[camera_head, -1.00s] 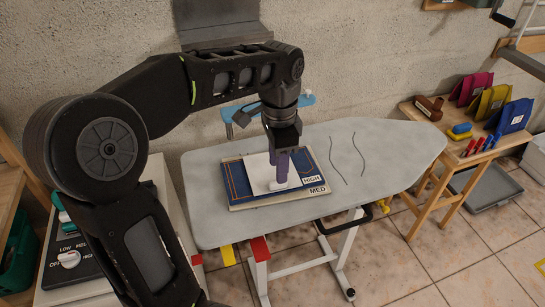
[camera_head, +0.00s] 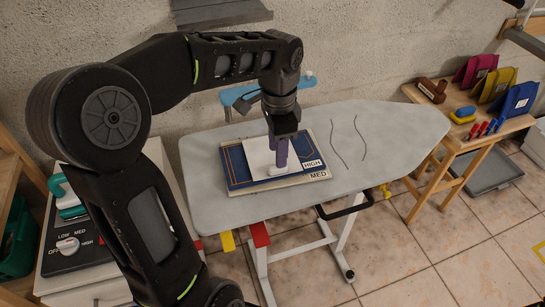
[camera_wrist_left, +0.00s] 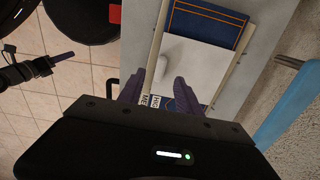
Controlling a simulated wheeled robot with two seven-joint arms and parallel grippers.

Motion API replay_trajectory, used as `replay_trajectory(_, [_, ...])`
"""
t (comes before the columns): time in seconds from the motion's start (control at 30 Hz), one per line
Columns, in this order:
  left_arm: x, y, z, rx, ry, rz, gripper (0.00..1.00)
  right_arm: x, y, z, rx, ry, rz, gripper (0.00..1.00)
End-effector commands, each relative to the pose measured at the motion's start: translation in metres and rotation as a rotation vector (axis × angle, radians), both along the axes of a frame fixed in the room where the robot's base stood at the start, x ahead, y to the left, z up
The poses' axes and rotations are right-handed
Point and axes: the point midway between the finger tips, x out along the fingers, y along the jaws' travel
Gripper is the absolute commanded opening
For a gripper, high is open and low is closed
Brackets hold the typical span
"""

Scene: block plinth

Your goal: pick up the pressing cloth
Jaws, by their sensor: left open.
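A white pressing cloth (camera_head: 257,156) lies flat on a blue board (camera_head: 236,167) on the grey ironing board (camera_head: 205,207). A small white block-like grip (camera_head: 279,171) stands on the cloth. My left gripper (camera_head: 279,160) points down over the cloth with its purple fingers open, close to the grip. In the left wrist view, the fingers (camera_wrist_left: 159,85) are spread at the near side of the grip (camera_wrist_left: 160,68), and the cloth (camera_wrist_left: 205,58) lies beyond. I cannot tell whether the fingers touch the grip.
Labels HIGH and MED mark the layered boards' edge. A light blue bar (camera_head: 236,95) stands behind the ironing board. A wooden side table (camera_head: 462,130) at right holds coloured pouches and red and blue items. A dial panel (camera_head: 75,245) is at left. The ironing board's right half is clear.

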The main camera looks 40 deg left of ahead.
Motion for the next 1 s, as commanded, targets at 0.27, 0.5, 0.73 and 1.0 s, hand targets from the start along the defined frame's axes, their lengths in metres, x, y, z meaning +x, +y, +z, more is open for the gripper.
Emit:
replay_trajectory(0.27, [0.0,0.0,-0.014,-0.001,0.003,0.001,0.41,0.0,0.0,0.004,0.0,0.0,0.0,0.36])
replay_trajectory(0.5, [0.002,0.0,-0.048,-0.001,0.002,0.0,0.41,0.0,0.0,0.007,0.0,0.001,0.0,0.36])
replay_trajectory(0.73, [0.002,0.0,-0.052,-0.001,-0.001,0.0,0.41,0.0,0.0,0.007,0.0,0.001,0.0,0.36])
replay_trajectory(1.0, [0.002,0.0,-0.052,-0.001,-0.001,0.0,0.41,0.0,0.0,0.007,0.0,0.001,0.0,0.36])
